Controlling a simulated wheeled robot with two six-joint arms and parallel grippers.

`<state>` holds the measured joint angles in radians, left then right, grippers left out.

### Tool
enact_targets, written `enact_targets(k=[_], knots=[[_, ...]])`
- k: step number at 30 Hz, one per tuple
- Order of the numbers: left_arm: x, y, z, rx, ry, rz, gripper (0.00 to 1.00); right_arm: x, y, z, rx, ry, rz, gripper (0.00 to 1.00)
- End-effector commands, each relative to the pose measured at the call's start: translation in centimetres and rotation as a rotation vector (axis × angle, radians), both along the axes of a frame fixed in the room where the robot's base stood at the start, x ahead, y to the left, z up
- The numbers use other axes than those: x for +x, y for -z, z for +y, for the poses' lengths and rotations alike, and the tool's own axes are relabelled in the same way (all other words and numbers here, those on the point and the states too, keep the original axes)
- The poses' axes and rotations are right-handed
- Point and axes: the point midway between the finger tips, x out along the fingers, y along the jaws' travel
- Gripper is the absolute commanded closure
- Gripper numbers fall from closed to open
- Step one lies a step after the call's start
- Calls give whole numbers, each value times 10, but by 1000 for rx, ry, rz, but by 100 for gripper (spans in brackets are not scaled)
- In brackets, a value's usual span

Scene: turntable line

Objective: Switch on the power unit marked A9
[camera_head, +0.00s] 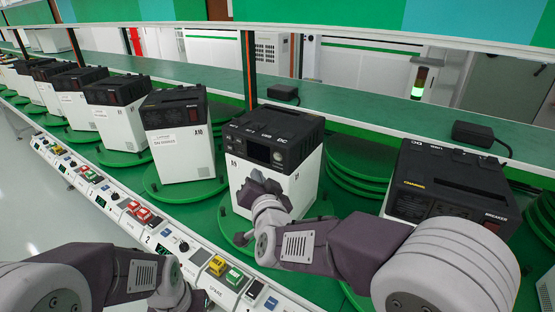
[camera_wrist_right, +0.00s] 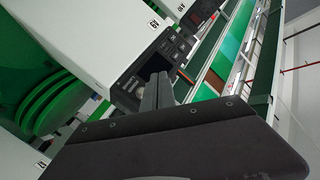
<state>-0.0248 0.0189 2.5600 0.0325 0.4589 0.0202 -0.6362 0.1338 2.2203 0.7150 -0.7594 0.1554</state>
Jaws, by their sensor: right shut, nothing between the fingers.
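The power unit in front of me, white with a black top (camera_head: 300,127), stands on a green round plate.
A unit marked A10 (camera_head: 185,158) stands to the left, with several more beyond. Another unit with a BREAKER label (camera_head: 450,190) stands to the right, near my right arm. A control rail (camera_head: 178,245) with coloured switches runs along the front. Black boxes (camera_head: 482,137) lie on the back shelf.

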Motion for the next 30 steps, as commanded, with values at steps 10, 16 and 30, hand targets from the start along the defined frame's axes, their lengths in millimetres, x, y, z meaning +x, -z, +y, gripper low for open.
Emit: enact_targets(k=[10, 16, 30], knots=[[0, 20, 0, 0, 0, 0, 64, 40, 3, -30, 2, 3, 0, 100], [0, 24, 0, 0, 0, 0, 64, 51, 1, -38, 0, 2, 0, 100], [0, 23, 0, 0, 0, 0, 64, 52, 0, -39, 0, 1, 1, 100]])
